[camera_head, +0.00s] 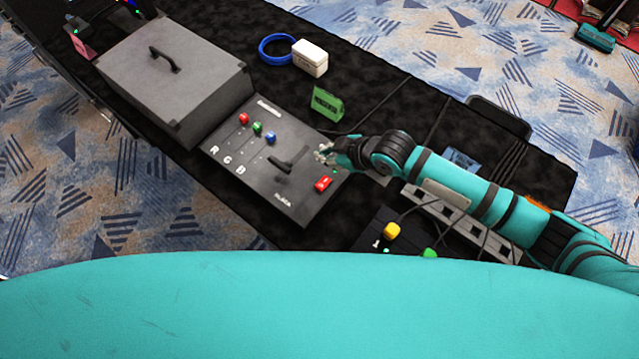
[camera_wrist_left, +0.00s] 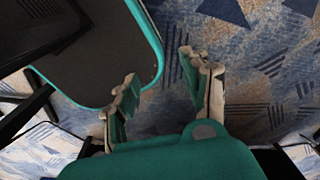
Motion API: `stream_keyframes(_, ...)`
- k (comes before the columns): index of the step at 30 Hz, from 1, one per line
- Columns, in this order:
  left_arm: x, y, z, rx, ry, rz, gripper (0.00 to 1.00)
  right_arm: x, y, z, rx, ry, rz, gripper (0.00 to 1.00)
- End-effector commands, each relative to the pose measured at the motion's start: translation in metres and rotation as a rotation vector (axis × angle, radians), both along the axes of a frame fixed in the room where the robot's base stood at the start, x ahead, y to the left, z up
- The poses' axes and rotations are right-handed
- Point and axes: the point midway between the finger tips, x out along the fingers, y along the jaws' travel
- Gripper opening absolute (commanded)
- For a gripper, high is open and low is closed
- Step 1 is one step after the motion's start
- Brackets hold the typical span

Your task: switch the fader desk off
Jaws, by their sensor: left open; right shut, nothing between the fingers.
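The fader desk (camera_head: 249,187) is a dark grey panel on the black-covered table. It has red, green and blue fader knobs (camera_head: 257,127) above the letters R, G and B, and a black handle. A red switch (camera_head: 323,184) sits near its right edge; I cannot tell its position. My right gripper (camera_head: 322,153) is shut and empty, over the desk's upper right edge, a little above the red switch in the picture. Whether it touches the desk is unclear. My left gripper (camera_wrist_left: 158,90) is open and empty in the left wrist view, above the carpet, away from the desk.
A large grey case (camera_head: 172,75) with a handle stands left of the desk. A green block (camera_head: 327,103), a white box (camera_head: 309,58) and a blue ring lie behind it. A power strip (camera_head: 462,212) and yellow and green buttons lie right, under or near my right arm.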

Motion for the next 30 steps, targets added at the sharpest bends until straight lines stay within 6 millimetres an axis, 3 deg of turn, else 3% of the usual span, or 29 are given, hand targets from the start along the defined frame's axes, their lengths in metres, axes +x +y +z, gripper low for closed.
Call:
stream_keyframes(6,0.047,-0.004,-0.021,-0.008,-0.072,0.000,0.48,-0.007,0.004,-0.029,0.000,0.002,0.001,0.00)
stream_keyframes(9,0.054,-0.004,-0.033,-0.009,-0.082,0.000,0.48,-0.010,0.007,-0.044,0.000,0.002,0.001,0.00)
stream_keyframes(14,0.045,-0.003,-0.051,-0.006,-0.066,0.001,0.48,-0.016,0.011,-0.063,0.001,0.000,0.001,0.00)
stream_keyframes(21,0.021,-0.001,-0.058,-0.003,-0.030,0.001,0.48,-0.021,0.015,-0.079,0.001,0.001,0.000,0.00)
stream_keyframes(30,0.028,-0.002,-0.058,-0.004,-0.041,0.002,0.48,-0.021,0.016,-0.081,0.000,0.000,0.000,0.00)
